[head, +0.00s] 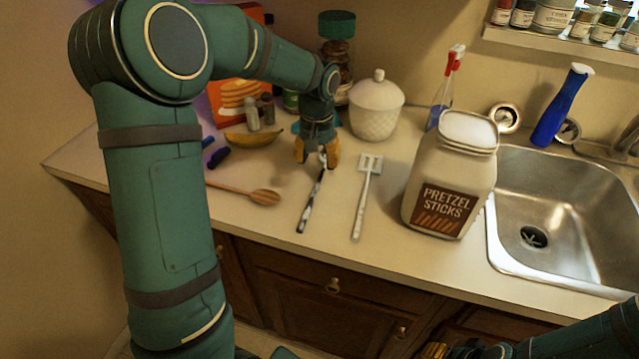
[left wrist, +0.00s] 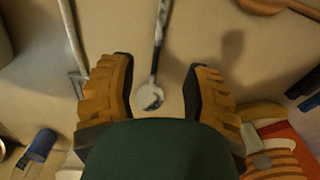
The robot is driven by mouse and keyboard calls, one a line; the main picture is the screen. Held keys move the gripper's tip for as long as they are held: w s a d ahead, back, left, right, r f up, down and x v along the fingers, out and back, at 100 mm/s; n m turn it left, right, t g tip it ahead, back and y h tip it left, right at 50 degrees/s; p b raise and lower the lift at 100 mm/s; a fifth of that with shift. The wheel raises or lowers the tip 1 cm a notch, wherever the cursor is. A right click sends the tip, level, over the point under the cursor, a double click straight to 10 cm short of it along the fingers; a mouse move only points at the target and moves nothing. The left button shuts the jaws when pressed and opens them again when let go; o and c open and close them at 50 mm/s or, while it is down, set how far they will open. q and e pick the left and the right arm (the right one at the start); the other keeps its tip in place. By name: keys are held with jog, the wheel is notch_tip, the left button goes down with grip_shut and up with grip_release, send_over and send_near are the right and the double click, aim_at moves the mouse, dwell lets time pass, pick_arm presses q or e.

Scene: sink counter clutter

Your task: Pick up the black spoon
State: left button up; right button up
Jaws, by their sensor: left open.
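The black spoon (head: 311,200) lies on the counter, its dark handle pointing toward the front edge. It looks dark and glossy with pale reflections. In the left wrist view the spoon (left wrist: 158,48) runs between the two fingers, with its shiny bowl (left wrist: 150,97) close to my palm. My left gripper (head: 317,152) is open above the bowl end, with one yellow finger on each side of the spoon; in the left wrist view the gripper (left wrist: 158,72) holds nothing. In the head view the fingers partly hide the bowl. My right gripper (head: 436,350) is cut off at the bottom edge.
A slotted spatula (head: 366,195) lies right of the spoon and a wooden spoon (head: 262,197) left of it. A pretzel jar (head: 450,175) stands near the sink (head: 560,270). A white lidded jar (head: 377,108) and a banana (head: 262,139) are behind. The counter front is clear.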

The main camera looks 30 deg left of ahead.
aim_at(319, 179)
pick_arm(q)
jog(key=shift+f, duration=0.95)
jog(key=f, duration=0.1)
jog(key=f+b, duration=0.1)
jog(key=f, duration=0.1)
jog(key=w+f, duration=0.1)
jog(key=f, duration=0.1)
jog(key=shift+b, duration=0.4)
jog(key=shift+s, duration=0.1)
grip_shut()
